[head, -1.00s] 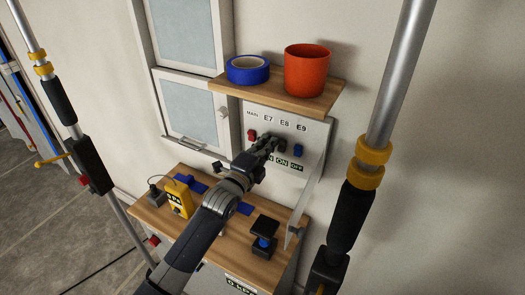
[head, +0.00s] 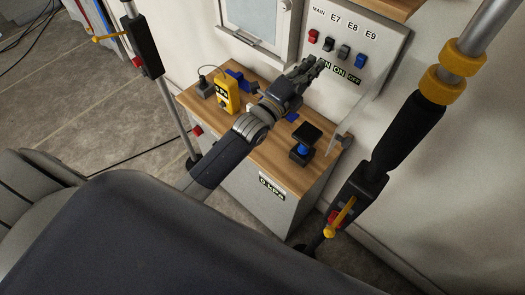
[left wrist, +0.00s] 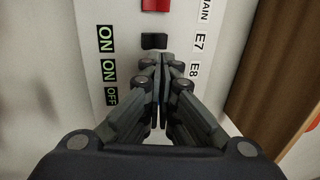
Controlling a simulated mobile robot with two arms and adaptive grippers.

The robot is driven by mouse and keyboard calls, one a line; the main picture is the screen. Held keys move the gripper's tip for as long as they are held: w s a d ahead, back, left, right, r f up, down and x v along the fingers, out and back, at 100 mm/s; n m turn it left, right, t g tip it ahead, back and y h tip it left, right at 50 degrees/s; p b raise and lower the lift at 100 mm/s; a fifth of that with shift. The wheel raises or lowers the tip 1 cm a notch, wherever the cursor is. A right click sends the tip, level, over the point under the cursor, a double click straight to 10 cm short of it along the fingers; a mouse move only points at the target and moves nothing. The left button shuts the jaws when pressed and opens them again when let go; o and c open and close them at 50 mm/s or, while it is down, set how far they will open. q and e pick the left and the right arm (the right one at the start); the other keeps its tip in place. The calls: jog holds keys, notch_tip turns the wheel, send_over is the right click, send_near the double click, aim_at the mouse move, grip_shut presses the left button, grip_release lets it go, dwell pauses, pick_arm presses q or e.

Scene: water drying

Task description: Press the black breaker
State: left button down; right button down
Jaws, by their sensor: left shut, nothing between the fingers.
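The breaker panel (head: 385,50) on the wall has a row of rocker breakers: red (head: 313,36), black (head: 329,45), grey (head: 344,52) and blue (head: 361,60). The black breaker is under the E7 label, and it also shows in the left wrist view (left wrist: 154,41) above my fingertips. Below the row are ON, ON and OFF labels. My left gripper (head: 316,64) is shut and empty, its fingertips in front of the panel just below the black breaker in the head view. I cannot tell whether it touches the panel. My right gripper is out of view.
A wooden counter (head: 266,66) below the panel holds a yellow meter (head: 228,95) and a black-topped blue knob stand (head: 304,141). A wooden shelf (head: 400,8) is above. Poles stand at both sides.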

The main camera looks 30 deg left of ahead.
pick_arm(q)
jog(key=s+a+f+n+g+y, duration=0.2)
jog(key=s+f+n+g, duration=0.3)
jog(key=s+f, duration=0.3)
jog(key=s+a+f+n+g+y+p, duration=0.1)
jog(key=s+f+n+g, duration=0.4)
jog(key=s, duration=0.7)
notch_tip(320, 180, down, 3)
jog(key=n+y, duration=0.1)
jog(key=n, duration=0.1)
jog(key=shift+s+a+n, duration=0.25)
jog(key=shift+a+n, duration=0.05)
jog(key=shift+a, duration=0.05)
jog(key=shift+f, duration=0.1)
